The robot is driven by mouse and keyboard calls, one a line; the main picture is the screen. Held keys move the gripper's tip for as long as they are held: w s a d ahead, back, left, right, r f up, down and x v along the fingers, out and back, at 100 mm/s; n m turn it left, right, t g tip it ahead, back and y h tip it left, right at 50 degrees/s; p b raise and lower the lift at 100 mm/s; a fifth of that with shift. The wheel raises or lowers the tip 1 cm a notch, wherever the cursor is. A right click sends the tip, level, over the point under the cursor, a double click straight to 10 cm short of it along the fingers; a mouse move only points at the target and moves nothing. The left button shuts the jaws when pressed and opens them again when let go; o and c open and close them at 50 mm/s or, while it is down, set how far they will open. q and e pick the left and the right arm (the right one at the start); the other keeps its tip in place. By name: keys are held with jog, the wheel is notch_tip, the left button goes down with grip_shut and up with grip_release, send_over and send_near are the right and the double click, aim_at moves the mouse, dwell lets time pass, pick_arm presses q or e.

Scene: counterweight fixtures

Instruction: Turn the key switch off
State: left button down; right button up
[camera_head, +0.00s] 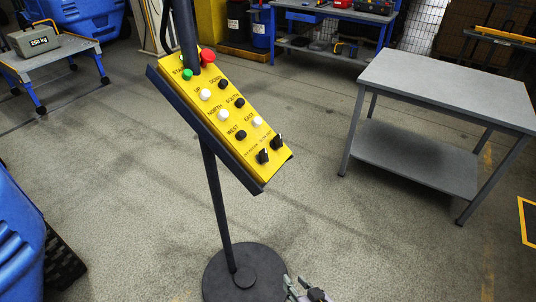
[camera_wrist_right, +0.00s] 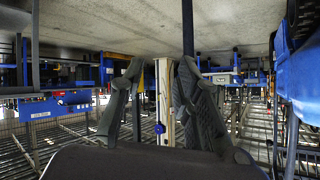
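A yellow control panel (camera_head: 224,116) is tilted on a black stand (camera_head: 220,210) with a round base, in the middle of the head view. At its lower end are two black rotary switches, one on the left (camera_head: 262,156) and one on the right (camera_head: 277,142). I cannot tell which is the key switch; their labels are too small to read. My right gripper (camera_head: 310,294) shows at the bottom edge of the head view, below and apart from the panel. In the right wrist view my right gripper (camera_wrist_right: 158,72) has its fingers apart with nothing between them. My left gripper is out of view.
The panel also has a red button (camera_head: 207,56), a green button (camera_head: 187,74) and several black and white buttons. A grey table (camera_head: 450,88) stands right, and a cart with a 250 kg weight (camera_head: 35,42) at upper left. The floor around the stand is clear.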

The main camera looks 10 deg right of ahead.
jog(key=w+r+t, duration=0.2)
jog(key=r, duration=0.5)
jog(key=w+r+t, duration=0.1)
jog(key=w+r, duration=0.1)
jog(key=r, duration=0.6)
jog(key=m+t+y+p, duration=0.1)
jog(key=m+t, duration=0.1)
jog(key=t, duration=0.1)
send_near(267, 157)
jog(key=w+p, duration=0.1)
jog(key=w, duration=0.2)
jog(key=w+a+p, duration=0.1)
jog(key=w+p, duration=0.1)
jog(key=w, duration=0.1)
jog(key=w+p, duration=0.2)
jog(key=w, duration=0.1)
jog(key=shift+w+a+f, duration=0.15)
jog(key=shift+a, duration=0.25)
jog(key=shift+c, duration=0.4)
grip_shut()
